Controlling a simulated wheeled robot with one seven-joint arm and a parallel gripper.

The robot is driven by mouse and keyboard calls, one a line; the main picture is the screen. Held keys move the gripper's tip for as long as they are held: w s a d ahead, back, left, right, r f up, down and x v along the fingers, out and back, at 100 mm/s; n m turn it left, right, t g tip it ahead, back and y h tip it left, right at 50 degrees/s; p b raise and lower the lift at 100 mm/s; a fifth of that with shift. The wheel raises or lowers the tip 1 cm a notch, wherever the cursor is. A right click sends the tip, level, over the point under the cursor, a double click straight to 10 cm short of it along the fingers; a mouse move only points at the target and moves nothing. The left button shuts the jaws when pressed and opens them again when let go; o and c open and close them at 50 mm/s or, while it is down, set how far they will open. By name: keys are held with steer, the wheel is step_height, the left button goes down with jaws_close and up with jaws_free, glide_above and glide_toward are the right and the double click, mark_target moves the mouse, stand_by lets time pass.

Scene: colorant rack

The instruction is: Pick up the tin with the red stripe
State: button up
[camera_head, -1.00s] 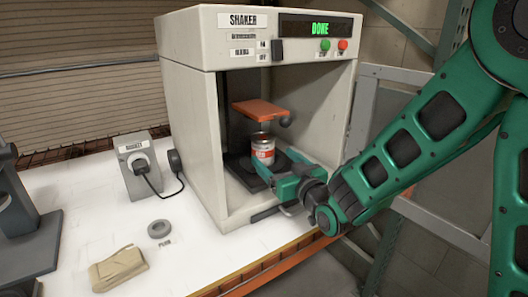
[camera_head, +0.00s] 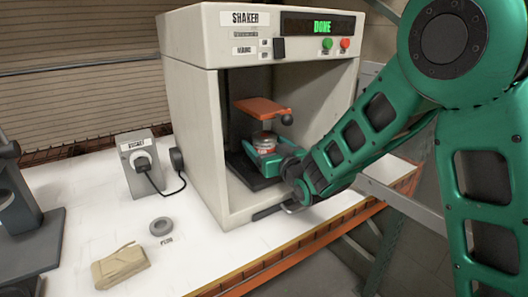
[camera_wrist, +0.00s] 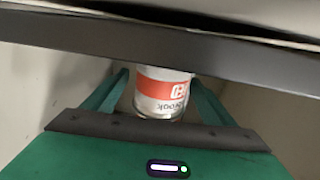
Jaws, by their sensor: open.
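The tin with the red stripe (camera_wrist: 162,92) stands inside the shaker, below the orange clamp plate (camera_head: 263,109). In the head view my gripper (camera_head: 264,152) is inside the shaker at the tin and hides much of it. In the wrist view the tin shows between my two green fingers (camera_wrist: 160,100), one on each side. The fingers are open, and I cannot tell whether either touches the tin. A dark bar crosses the wrist view and hides the tin's top.
The shaker (camera_head: 208,120) has an open front, and its display reads DONE. A socket box (camera_head: 141,165) with a plugged-in cord, a grey ring (camera_head: 161,226) and a folded tan cloth (camera_head: 120,266) are on the white bench (camera_head: 190,255). The bench front is clear.

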steer(key=shift+c, duration=0.3)
steer(key=c, duration=1.4)
steer(key=shift+r, duration=0.3)
